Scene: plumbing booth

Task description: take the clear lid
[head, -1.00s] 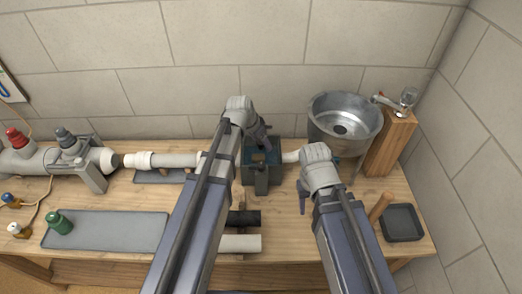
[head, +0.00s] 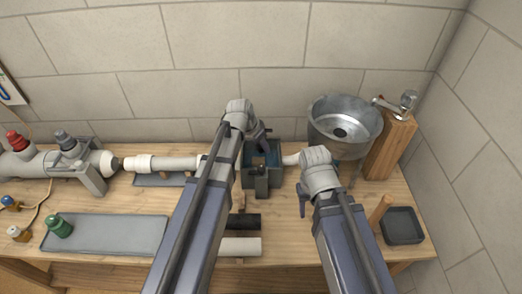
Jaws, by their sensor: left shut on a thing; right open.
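A dark grey box (head: 275,182) stands at the middle of the bench, with a bluish patch (head: 273,158) at its top. I cannot clearly make out the clear lid; the bluish patch may be part of it. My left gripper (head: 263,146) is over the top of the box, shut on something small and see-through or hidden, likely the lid. My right gripper (head: 302,203) is open and low, right of the box and apart from it. Its fingers are partly hidden by my wrist.
A metal basin (head: 345,122) and a wooden post with a tap (head: 391,145) stand at the back right. A small black tray (head: 403,225) lies at right. White pipe (head: 175,163) runs left of the box.

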